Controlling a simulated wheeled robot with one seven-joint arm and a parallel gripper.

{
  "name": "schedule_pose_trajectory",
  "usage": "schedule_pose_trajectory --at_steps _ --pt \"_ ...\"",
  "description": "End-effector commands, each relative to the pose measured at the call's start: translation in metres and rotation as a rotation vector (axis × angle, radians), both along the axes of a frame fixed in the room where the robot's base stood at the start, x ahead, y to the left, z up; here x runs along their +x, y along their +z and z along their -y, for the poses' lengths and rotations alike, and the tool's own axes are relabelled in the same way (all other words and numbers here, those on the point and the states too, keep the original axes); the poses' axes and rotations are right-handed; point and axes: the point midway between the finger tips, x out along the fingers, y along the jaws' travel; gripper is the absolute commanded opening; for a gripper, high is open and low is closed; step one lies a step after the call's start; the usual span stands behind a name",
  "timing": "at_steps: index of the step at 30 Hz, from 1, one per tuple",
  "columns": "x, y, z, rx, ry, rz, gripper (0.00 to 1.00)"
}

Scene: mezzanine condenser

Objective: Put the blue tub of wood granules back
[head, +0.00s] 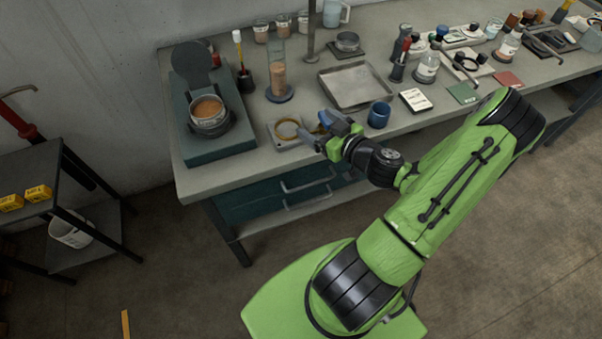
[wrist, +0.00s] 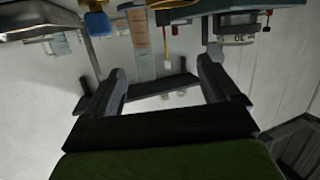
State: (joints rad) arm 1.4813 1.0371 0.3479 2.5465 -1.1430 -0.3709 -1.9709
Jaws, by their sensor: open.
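A dark blue tub (head: 379,114) stands upright at the front of the bench, just right of my gripper. Its contents are too dark to make out. My gripper (head: 314,132) is at the bench's front edge, left of the tub and apart from it, beside a pale square dish with a yellow ring (head: 287,131). In the wrist view the jaws (wrist: 162,86) are spread with nothing between them. A small blue item (wrist: 97,22) shows at the upper left there; I cannot tell what it is.
A metal pan of brown granules (head: 208,112) sits on the teal balance (head: 222,148) at left. A cylinder (head: 279,78) with brown granules and a metal tray (head: 358,86) stand behind my gripper. A white labelled card (head: 415,100) lies right of the tub.

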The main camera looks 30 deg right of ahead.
Motion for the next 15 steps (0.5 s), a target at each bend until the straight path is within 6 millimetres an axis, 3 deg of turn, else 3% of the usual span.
schedule_pose_trajectory --at_steps 1,3,6,9,11,15 --pt "0.009 0.008 -0.037 -0.029 0.149 -0.056 0.89" --pt "0.008 0.012 -0.086 -0.042 0.333 -0.177 0.89" --pt "-0.008 0.017 -0.138 -0.084 0.511 -0.395 0.89" --pt "-0.033 0.029 -0.169 -0.151 0.562 -0.62 0.89" --pt "-0.049 0.041 -0.179 -0.195 0.532 -0.734 0.89" --pt "-0.09 0.086 -0.19 -0.251 0.328 -0.891 0.89"
